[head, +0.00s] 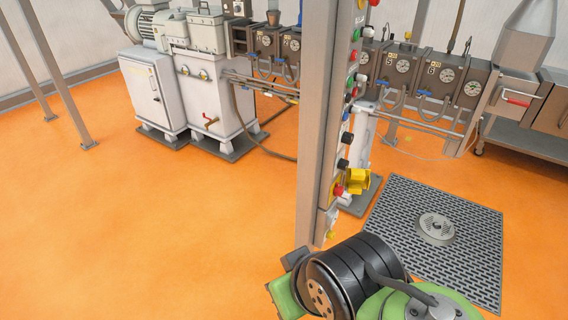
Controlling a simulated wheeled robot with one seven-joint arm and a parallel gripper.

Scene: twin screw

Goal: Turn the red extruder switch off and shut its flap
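The red switch (339,191) sits low on the side of a tall grey control post, near its bottom end. A yellow flap (358,182) stands out to the right beside it and looks open, leaving the red knob showing. The switch is small here, so I cannot tell its on or off position. Black and green parts of my own arm fill the bottom of the head view, below the post. I cannot make out my gripper's fingers, so whether they are open or shut is hidden.
The control post (318,120) carries several other coloured buttons (351,90) above the switch. The extruder barrel (440,82) with gauges runs behind it. A white machine cabinet (205,95) stands at the back left. A floor grate (470,215) lies right. Orange floor (150,230) is clear left.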

